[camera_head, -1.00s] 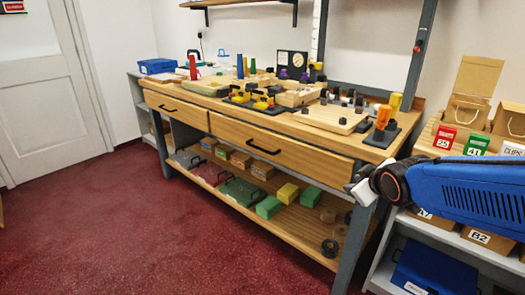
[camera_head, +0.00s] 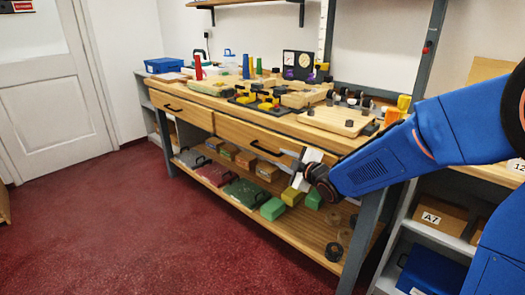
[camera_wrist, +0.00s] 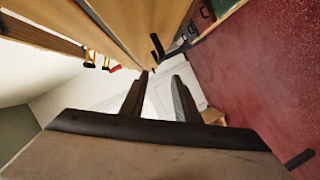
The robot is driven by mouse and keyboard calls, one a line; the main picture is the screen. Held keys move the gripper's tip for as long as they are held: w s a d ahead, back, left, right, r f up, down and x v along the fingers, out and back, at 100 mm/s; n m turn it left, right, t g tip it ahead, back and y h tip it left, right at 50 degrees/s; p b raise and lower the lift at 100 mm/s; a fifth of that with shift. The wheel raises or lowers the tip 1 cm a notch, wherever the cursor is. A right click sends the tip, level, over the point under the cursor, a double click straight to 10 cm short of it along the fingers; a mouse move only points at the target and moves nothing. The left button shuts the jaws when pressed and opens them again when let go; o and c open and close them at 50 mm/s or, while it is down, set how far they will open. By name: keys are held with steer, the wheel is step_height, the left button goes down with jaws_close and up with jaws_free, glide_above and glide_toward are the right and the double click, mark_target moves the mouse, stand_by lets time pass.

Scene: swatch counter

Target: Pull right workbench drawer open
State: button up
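The wooden workbench (camera_head: 300,127) has two drawers. The right drawer (camera_head: 232,130) looks shut, its front flush with the bench. Its black bar handle (camera_head: 266,149) is in view in the head view. A black handle (camera_wrist: 157,46) also shows in the wrist view, just beyond the fingertips. My gripper (camera_head: 299,165) is in front of the drawer's right part, to the right of the handle and apart from it. In the wrist view my gripper (camera_wrist: 160,82) has its two dark fingers apart with nothing between them.
The left drawer (camera_head: 178,109) is shut. The lower shelf (camera_head: 300,228) holds green, yellow and wooden boxes. A grey shelf unit (camera_head: 433,236) stands at the right. The red floor (camera_head: 150,220) before the bench is clear.

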mark_target(265, 151)
steer(key=x, duration=1.5)
steer(key=shift+w+a+f, duration=0.15)
steer(key=shift+w+f, duration=0.05)
steer(key=shift+w, duration=0.15)
jaws_close()
